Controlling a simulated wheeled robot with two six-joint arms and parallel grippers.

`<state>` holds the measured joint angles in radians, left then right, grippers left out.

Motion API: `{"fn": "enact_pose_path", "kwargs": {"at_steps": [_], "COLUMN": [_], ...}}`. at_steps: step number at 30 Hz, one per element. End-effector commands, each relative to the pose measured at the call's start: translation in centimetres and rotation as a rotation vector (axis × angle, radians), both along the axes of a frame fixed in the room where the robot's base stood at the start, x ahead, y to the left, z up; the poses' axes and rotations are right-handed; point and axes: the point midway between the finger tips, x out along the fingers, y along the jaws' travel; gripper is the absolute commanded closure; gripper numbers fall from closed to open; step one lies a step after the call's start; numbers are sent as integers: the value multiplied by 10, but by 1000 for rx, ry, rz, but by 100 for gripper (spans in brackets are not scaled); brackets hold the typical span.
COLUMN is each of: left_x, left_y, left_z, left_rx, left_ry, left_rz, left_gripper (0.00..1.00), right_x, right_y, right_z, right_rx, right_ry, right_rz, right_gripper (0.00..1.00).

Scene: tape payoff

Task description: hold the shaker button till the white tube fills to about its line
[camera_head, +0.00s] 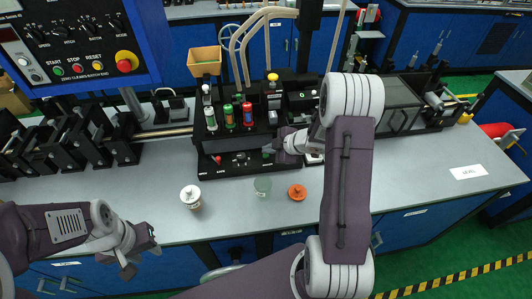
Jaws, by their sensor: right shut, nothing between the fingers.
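The black tube machine (235,165) stands on the bench in the middle of the view. A tube with a white top (211,119) is leftmost in its rack, beside a green tube (229,116) and a red-and-blue tube (247,116). The fill level and line of the white tube are too small to read. My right gripper (271,150) is shut and empty, its tips at the right part of the machine's front panel, by a small green spot. I cannot tell whether it touches a button. My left gripper (143,252) is open and empty beyond the bench's front edge.
A white jar (191,196), a greenish clear jar (262,186) and an orange lid (297,192) stand on the bench in front of the machine. A control panel (82,42) hangs at the upper left. Black holders (90,145) line the left. The right bench top is mostly clear.

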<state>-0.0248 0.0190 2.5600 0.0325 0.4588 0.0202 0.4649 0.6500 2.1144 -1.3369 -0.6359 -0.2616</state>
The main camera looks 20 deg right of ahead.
Motion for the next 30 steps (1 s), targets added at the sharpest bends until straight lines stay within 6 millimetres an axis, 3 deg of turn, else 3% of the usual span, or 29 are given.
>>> {"fn": "enact_pose_path", "kwargs": {"at_steps": [3, 14, 30], "left_x": [0, 0, 0], "left_y": [0, 0, 0], "left_z": [9, 10, 62], "left_rx": [0, 0, 0], "left_ry": [0, 0, 0], "left_rz": [0, 0, 0], "left_gripper": [64, 64, 64], "right_x": [0, 0, 0], "right_y": [0, 0, 0], "right_z": [8, 10, 59], "right_rx": [0, 0, 0], "right_ry": [0, -1, 0], "right_rz": [0, -1, 0], "right_gripper": [100, 100, 100]}}
